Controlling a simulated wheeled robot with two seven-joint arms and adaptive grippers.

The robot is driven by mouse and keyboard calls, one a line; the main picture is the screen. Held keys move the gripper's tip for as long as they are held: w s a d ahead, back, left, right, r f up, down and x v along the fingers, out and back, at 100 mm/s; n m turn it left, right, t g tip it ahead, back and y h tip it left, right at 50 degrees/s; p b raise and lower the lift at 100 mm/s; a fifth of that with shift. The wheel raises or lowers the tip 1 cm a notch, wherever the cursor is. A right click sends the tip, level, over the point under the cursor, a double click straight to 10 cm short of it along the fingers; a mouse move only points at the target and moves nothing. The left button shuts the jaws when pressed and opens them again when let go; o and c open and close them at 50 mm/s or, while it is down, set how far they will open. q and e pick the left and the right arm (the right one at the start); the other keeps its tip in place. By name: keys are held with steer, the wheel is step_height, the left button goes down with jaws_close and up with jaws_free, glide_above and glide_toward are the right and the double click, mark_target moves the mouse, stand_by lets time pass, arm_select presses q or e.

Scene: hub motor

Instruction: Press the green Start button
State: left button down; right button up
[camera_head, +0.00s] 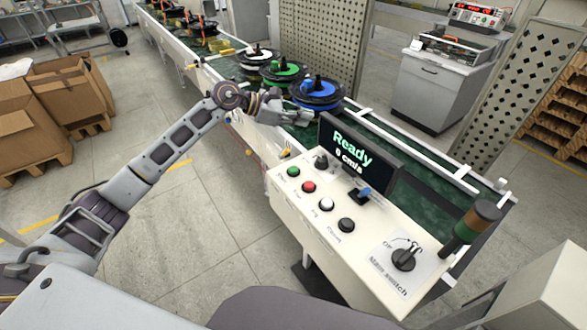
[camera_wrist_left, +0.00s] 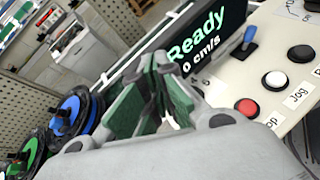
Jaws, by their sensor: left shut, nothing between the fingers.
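The green Start button (camera_head: 293,171) sits at the far left end of a row on the white control panel (camera_head: 375,235), beside the red button (camera_head: 308,187). In the left wrist view the red button (camera_wrist_left: 248,108) shows, and the green one is hidden behind my gripper. My left gripper (camera_head: 298,116) is shut and empty, over the conveyor edge, beyond the green button and apart from it. Its fingers (camera_wrist_left: 150,92) also show in the left wrist view. The display (camera_head: 352,153) reads Ready, 0 cm/s. My right gripper is not in view.
White (camera_head: 326,204) and black (camera_head: 346,225) buttons, a joystick with a blue top (camera_head: 364,192) and a main switch (camera_head: 403,260) share the panel. A blue hub motor (camera_head: 316,90) stands on the conveyor close to my gripper. A signal lamp (camera_head: 478,222) rises at the right.

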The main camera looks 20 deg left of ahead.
arm_select(q)
steer(key=s+a+f+m+g+y, duration=0.1)
steer(key=s+f+m+g+y, duration=0.1)
steer(key=m, duration=0.4)
step_height(320, 180, down, 3)
steer(key=s+y, duration=0.1)
steer(key=s, duration=0.1)
steer(key=shift+s+r+m, duration=0.2)
steer(key=shift+s+m, duration=0.1)
steer(key=shift+m, duration=0.1)
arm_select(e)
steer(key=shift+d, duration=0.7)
arm_select(q)
steer(key=shift+a, duration=0.1)
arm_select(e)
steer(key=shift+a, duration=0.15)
